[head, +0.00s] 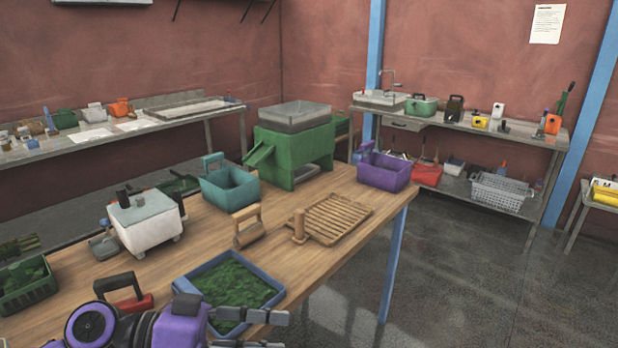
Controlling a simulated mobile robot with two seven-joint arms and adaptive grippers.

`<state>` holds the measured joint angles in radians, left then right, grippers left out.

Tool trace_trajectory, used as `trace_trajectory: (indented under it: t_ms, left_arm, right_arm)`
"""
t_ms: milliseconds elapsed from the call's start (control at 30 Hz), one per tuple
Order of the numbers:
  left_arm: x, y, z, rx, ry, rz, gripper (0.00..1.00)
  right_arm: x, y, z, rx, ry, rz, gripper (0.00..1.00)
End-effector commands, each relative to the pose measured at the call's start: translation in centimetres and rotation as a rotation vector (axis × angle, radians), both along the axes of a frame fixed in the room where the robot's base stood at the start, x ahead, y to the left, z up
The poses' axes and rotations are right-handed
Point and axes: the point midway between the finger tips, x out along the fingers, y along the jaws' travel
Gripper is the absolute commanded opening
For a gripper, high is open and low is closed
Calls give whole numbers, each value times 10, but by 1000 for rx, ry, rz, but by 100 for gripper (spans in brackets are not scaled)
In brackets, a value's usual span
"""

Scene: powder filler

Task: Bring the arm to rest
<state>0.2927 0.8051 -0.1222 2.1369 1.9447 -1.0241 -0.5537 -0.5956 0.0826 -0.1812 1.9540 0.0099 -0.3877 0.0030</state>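My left gripper (280,331) is at the bottom of the head view, at the near edge of the wooden table (340,262). Its arm comes in from the lower left, with purple and dark parts. Its two grey fingers are apart, and I see nothing between them. The fingers are just in front of a blue tray (279,288) holding green leafy material (232,284), and the upper finger overlaps the tray's near edge in the picture. My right gripper is not in view.
A red-based tool with a black handle (120,287) lies close to my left arm. A white machine (146,222), teal basket (230,188), wooden rack (334,219), green hopper machine (294,145) and purple basket (384,172) stand farther back.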

Motion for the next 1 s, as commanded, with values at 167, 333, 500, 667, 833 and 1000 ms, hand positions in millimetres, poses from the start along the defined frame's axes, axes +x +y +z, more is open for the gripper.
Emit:
trace_trajectory:
  t_ms: [167, 333, 500, 667, 833, 1000]
  left_arm:
    - [-4, -34, 20, -155, 12, -5, 40]
    - [5, -34, -9, -143, 48, 81, 40]
    - [19, -9, -78, -7, 90, 249, 40]
    - [19, 32, -157, 158, 128, 427, 40]
    - [-8, 102, -254, 404, 143, 636, 40]
    - [-60, 176, -326, 655, 108, 778, 40]
  right_arm:
    - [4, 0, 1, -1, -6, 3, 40]
    - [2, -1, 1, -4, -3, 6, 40]
    - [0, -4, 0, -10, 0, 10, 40]
    - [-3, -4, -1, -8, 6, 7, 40]
    - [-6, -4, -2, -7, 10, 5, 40]
    - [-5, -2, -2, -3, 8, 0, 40]
